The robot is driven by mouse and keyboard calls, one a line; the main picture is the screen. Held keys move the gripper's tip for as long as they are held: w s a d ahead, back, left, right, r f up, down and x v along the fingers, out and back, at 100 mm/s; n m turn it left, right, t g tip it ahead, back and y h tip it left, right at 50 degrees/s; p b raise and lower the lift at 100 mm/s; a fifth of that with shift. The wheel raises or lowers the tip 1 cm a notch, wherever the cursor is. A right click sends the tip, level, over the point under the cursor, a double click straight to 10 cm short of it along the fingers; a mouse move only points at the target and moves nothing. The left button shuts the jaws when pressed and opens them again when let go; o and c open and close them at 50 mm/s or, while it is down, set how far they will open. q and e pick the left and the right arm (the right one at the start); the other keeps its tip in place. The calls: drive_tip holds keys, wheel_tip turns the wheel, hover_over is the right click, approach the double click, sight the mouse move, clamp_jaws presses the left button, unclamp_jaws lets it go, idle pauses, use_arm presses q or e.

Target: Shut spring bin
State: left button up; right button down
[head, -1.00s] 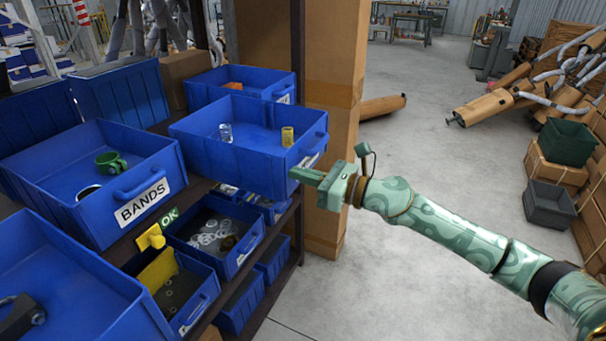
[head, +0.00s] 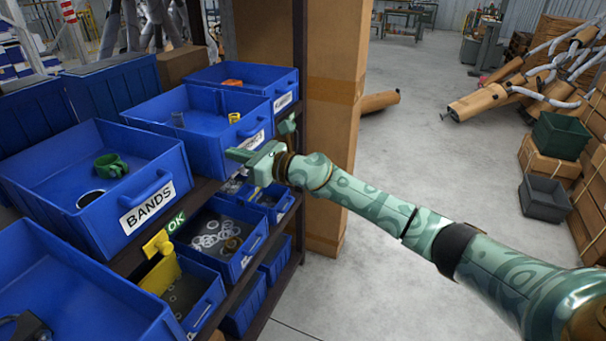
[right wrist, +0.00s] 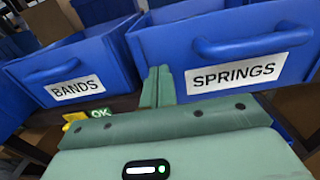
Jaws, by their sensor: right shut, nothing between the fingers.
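The blue spring bin (head: 218,158) sits on the upper shelf, its front roughly in line with the BANDS bin. I cannot tell whether the fingertips touch the bin. My left gripper is out of view.
The BANDS bin (head: 152,217) stands left of the spring bin, another blue bin (head: 285,87) beyond it. Smaller bins with rings (head: 215,235) sit below. A yellow tag (head: 158,243) and a green OK sign hang nearby.

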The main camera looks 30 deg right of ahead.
sight(219, 148)
drive_tip(key=b+x, duration=0.1)
drive_tip(key=x, duration=0.4)
drive_tip(key=shift+w+a+f+b, duration=0.1)
drive_tip(key=shift+w+b, duration=0.1)
drive_tip(key=shift+b, duration=0.2)
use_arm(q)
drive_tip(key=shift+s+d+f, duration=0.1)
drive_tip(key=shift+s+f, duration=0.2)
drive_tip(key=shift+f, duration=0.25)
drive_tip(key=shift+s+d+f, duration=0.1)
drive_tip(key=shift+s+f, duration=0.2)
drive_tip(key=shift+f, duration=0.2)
use_arm(e)
drive_tip(key=shift+r, duration=0.3)
drive_tip(key=shift+r, duration=0.1)
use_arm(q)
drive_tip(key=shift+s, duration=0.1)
